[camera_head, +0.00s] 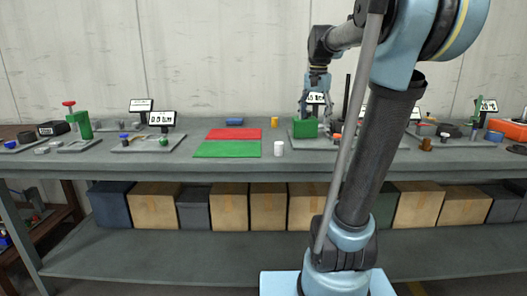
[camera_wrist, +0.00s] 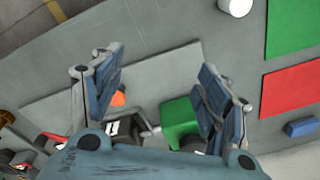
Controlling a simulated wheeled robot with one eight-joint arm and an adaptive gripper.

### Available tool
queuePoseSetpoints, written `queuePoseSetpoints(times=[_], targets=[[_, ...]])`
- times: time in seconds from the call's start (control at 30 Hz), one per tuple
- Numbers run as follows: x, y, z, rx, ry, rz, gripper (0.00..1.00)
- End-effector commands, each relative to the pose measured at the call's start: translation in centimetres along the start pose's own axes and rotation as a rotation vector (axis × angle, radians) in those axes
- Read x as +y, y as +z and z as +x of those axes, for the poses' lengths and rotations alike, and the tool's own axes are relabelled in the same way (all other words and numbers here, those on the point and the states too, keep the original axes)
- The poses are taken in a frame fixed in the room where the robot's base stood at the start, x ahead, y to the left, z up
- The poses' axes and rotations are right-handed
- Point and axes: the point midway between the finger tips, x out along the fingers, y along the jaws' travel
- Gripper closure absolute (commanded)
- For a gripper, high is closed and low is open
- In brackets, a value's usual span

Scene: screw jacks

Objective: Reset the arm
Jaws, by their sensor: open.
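My gripper (camera_wrist: 160,92) is open in the wrist view, its two blue-grey fingers spread apart with nothing held between them. In the head view my gripper (camera_head: 316,104) hangs at the end of my arm, above or just behind a green block (camera_head: 305,128) on a grey plate. The green block also shows in the wrist view (camera_wrist: 181,119), beside the right finger. Whether the finger touches it I cannot tell. An orange round part (camera_wrist: 118,98) shows close to the left finger. My arm hides part of the bench's right side in the head view.
The grey bench (camera_head: 230,178) carries red (camera_head: 235,134) and green (camera_head: 227,149) mats, a white cylinder (camera_head: 279,148), a yellow cylinder (camera_head: 274,122) and a blue piece (camera_head: 234,121). Small displays and fixtures stand left and right. Boxes (camera_head: 155,205) fill the lower shelf.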

Motion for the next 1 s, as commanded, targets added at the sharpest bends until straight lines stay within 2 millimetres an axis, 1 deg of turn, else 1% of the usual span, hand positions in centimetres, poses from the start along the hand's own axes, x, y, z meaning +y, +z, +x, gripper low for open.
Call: queuePoseSetpoints(times=[0.03, 0.1, 0.17, 0.37, 0.57, 0.7, 0.8, 0.9, 1.0], targets=[[1.0, 1.4, 1.1, 0.005, -0.003, -0.029, 0.31], [2.1, 3.2, 2.4, 0.011, -0.007, -0.074, 0.31], [3.1, 4.6, 3.7, 0.017, -0.01, -0.111, 0.31], [6.3, 9.4, 8.3, 0.039, -0.019, -0.237, 0.31], [9.4, 14.0, 13.6, 0.062, -0.026, -0.362, 0.31], [11.5, 17.1, 17.6, 0.077, -0.028, -0.45, 0.31], [12.8, 19.0, 20.4, 0.089, -0.03, -0.508, 0.31], [13.8, 20.5, 22.7, 0.098, -0.03, -0.554, 0.31], [14.3, 21.6, 24.4, 0.104, -0.031, -0.587, 0.31]])
